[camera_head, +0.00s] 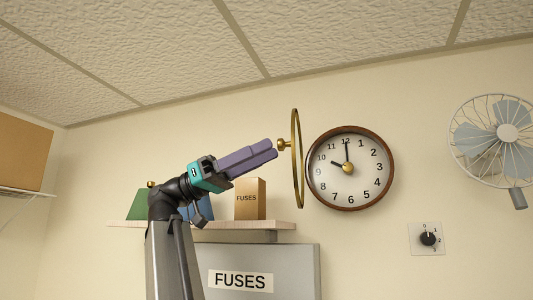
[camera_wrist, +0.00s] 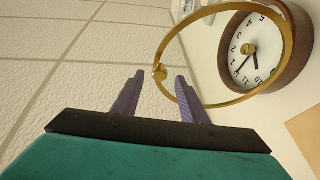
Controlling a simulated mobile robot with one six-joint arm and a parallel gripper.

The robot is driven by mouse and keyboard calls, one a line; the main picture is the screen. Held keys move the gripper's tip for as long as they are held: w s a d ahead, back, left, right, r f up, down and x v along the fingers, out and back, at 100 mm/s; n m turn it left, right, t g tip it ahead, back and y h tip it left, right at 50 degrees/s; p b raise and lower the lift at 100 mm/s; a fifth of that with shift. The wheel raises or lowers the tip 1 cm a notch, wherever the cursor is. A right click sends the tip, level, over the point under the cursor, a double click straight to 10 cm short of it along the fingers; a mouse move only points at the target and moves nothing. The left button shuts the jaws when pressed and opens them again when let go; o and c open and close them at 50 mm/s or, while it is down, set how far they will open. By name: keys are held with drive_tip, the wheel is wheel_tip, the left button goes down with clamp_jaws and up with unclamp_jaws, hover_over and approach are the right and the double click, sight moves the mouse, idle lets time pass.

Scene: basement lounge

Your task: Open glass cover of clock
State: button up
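The round clock (camera_head: 375,197) with a brown wooden rim hangs on the wall; its dial also shows in the wrist view (camera_wrist: 256,45). Its glass cover, a thin brass ring (camera_head: 295,125), stands swung out from the dial at the clock's left side, seen nearly edge-on in the head view. In the wrist view the ring (camera_wrist: 220,104) is seen more broadly. A small brass knob (camera_head: 283,145) sits on the cover's left face. My gripper (camera_head: 274,149) is open and empty, and its fingertips (camera_wrist: 160,76) are close to the knob (camera_wrist: 159,72). Contact cannot be told.
A grey fuse cabinet (camera_head: 298,275) is underneath. A wall fan (camera_head: 507,132) and a dial switch (camera_head: 428,239) are at right. Wall space around the clock is clear.

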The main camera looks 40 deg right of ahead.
drive_tip(key=b+v, duration=0.2)
drive_tip(key=v, duration=0.8)
drive_tip(key=shift+w+a, duration=0.15)
